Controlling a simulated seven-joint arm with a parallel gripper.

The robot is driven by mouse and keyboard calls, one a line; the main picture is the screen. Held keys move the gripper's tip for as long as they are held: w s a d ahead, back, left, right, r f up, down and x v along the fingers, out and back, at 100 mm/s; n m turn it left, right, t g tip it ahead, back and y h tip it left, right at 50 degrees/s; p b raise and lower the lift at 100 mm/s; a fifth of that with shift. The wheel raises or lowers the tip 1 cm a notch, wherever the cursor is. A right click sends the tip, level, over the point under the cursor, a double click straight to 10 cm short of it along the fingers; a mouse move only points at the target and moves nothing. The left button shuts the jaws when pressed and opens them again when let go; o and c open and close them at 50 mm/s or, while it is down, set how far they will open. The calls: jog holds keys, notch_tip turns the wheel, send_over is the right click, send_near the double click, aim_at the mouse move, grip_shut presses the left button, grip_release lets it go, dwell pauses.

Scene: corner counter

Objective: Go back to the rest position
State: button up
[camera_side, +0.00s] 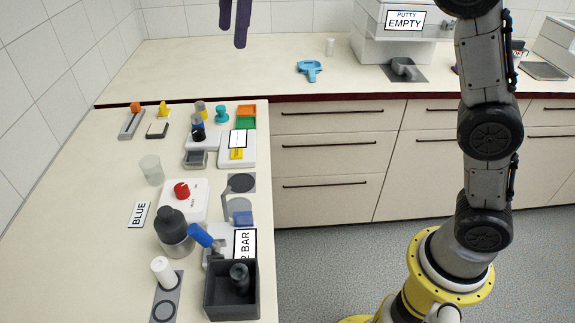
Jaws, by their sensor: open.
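My gripper (234,24) shows at the top edge of the side view, left of the middle. Only its two dark purple fingers are in the picture. They are a little apart, with nothing between them. They hang in the air in front of the tiled wall and back counter, well clear of the things on the left counter. The rest of the gripper and the wrist are cut off by the top edge. My arm's lower links rise at the right from a yellow base.
The left counter holds a dark bin (231,301), a grey-capped jar (174,236), a red-knobbed device (184,198) and several small items. The back counter holds a blue tool (310,70) and a white container (405,45) labelled "PUTTY EMPTY". Its left part is clear.

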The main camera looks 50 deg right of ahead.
jog(key=s+d+m+t, duration=0.1)
jog(key=s+d+m, duration=0.2)
jog(key=s+d, duration=0.35)
jog(key=s+d+m+t, duration=0.1)
jog(key=s+d+m, duration=0.25)
jog(key=s, duration=0.65)
jog(key=s+d+f+m, duration=0.1)
jog(key=s+f+m, duration=0.3)
jog(key=f, duration=0.5)
jog(key=s+d+f+m+t, duration=0.1)
jog(key=s+f+m, duration=0.2)
jog(key=s+f, duration=0.3)
jog(key=shift+s+d+f+m+t+h, duration=0.3)
jog(key=shift+s+f+m+h, duration=0.1)
jog(key=shift+f, duration=0.95)
